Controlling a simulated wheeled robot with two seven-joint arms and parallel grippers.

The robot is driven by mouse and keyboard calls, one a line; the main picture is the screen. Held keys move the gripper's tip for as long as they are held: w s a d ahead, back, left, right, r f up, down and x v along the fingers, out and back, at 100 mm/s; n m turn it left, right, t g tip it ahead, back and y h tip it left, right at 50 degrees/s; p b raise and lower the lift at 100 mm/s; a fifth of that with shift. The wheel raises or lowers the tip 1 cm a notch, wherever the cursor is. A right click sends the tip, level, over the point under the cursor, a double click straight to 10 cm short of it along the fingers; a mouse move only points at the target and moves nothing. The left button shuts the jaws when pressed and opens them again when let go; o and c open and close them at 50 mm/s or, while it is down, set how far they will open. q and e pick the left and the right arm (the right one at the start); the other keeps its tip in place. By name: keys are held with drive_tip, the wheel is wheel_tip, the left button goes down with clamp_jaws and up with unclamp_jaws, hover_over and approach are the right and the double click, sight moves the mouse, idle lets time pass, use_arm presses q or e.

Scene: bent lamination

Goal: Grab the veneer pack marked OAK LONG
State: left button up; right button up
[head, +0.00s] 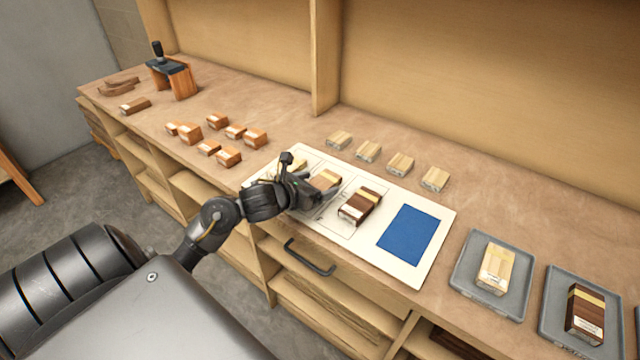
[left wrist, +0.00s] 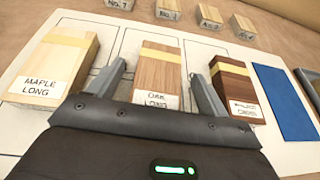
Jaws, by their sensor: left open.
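The veneer pack marked OAK LONG (left wrist: 158,75) is a light brown block with a yellow band and a white label. It lies in the middle outlined space of the white board and also shows in the head view (head: 326,180), partly hidden by my gripper. My left gripper (left wrist: 162,82) is open, with one finger on each side of the pack's near part; I cannot tell whether they touch it. In the head view my left gripper (head: 318,190) is over the board at this pack. My right gripper is not in view.
On the board (head: 405,270), a MAPLE LONG pack (left wrist: 62,62) lies left of it and a dark brown pack (left wrist: 233,88) close on its right. A blue patch (head: 408,234) is farther right. Small blocks (head: 400,163) stand behind; grey trays (head: 465,270) hold packs at right.

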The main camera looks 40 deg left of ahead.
use_arm(q)
drive_tip(key=shift+x, duration=1)
drive_tip(key=c, duration=1.1)
drive_tip(key=shift+r, duration=0.1)
drive_tip(key=shift+r, duration=0.6)
drive_tip(key=s+r, duration=0.1)
drive_tip(key=r, duration=0.1)
drive_tip(key=s+a+r+p, duration=0.1)
drive_tip(key=r, duration=0.1)
drive_tip(key=s+a+r, duration=0.1)
drive_tip(key=r, duration=0.2)
drive_tip(key=shift+s+a, duration=0.15)
drive_tip(key=shift+s, duration=0.25)
drive_tip(key=s+a+r, duration=0.4)
drive_tip(key=s, duration=0.4)
drive_tip(key=shift+s+a+r+b, duration=0.2)
drive_tip(key=shift+s+r+b, duration=0.05)
drive_tip(key=shift+r+b, duration=0.15)
